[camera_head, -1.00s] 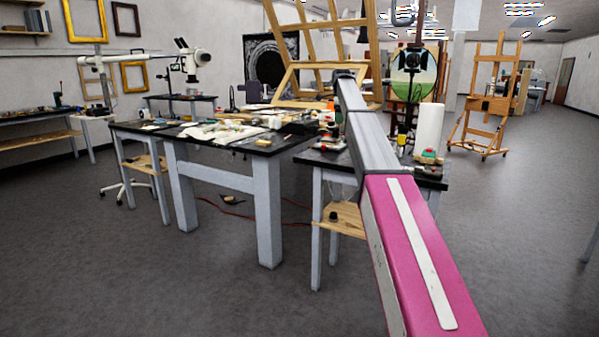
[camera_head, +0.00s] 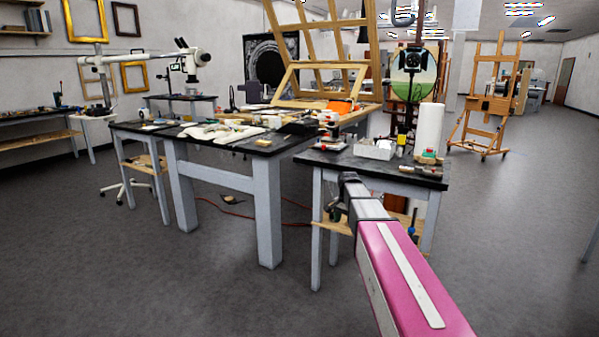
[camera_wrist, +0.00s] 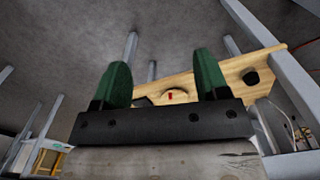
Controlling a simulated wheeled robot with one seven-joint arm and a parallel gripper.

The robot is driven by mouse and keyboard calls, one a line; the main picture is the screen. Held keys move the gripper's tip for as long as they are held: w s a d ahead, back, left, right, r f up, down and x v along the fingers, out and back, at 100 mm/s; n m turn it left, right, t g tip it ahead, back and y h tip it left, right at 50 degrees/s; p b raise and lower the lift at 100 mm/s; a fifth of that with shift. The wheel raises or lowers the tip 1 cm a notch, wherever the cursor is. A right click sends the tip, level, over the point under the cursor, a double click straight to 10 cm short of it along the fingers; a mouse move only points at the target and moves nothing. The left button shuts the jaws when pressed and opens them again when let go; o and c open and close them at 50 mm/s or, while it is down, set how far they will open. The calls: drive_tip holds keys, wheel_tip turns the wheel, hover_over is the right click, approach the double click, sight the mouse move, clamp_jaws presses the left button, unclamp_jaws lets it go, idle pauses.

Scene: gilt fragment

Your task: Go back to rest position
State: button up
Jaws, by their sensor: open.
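My gripper (camera_wrist: 163,85) shows in the wrist view with its two green fingers spread apart and nothing between them. Behind the fingers is a light wooden lower shelf (camera_wrist: 188,84) between pale table legs. In the head view my arm is lowered and drawn back in front of the small right table (camera_head: 395,172). Its forward end stands near that table's front edge, and the gripper itself cannot be made out clearly there.
The large table (camera_head: 285,145) holds cloths, tools and a wooden frame (camera_head: 325,82). The small table carries a white paper roll (camera_head: 428,130) and a pale box (camera_head: 375,150). An easel (camera_head: 490,105) stands behind at right. The floor (camera_head: 520,230) at right is clear.

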drive_tip(key=s+f+n, duration=0.4)
drive_tip(key=s+f, duration=0.3)
drive_tip(key=s, duration=0.6)
drive_tip(key=s+f+n, duration=0.4)
drive_tip(key=s+f, duration=0.3)
drive_tip(key=s, duration=0.5)
drive_tip(key=shift+s+d+n, duration=0.15)
drive_tip(key=shift+s+n, duration=0.25)
